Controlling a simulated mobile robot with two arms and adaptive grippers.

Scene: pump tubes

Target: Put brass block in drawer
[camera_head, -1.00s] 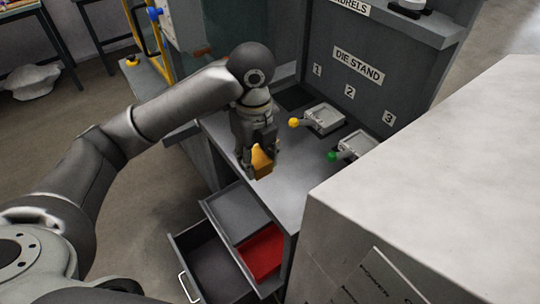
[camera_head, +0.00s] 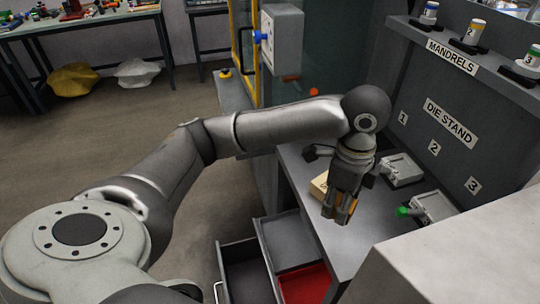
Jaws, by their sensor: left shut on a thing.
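My left gripper (camera_head: 338,214) points down over the grey bench (camera_head: 377,232), in front of the die stand. It is shut on the brass block (camera_head: 351,206); only a narrow orange-gold part shows at the fingers, which hide the rest. Two drawers stand pulled out below the bench front, down and left of the gripper. One is a dark drawer with a pale handle (camera_head: 245,268); the other has a grey part and a red section (camera_head: 304,284). The block is above the bench level, apart from the drawers. My right gripper is not in view.
A pale tan block (camera_head: 319,185) lies beside the gripper on the bench. A large light box (camera_head: 470,265) blocks the lower right. The floor left of the drawers is clear.

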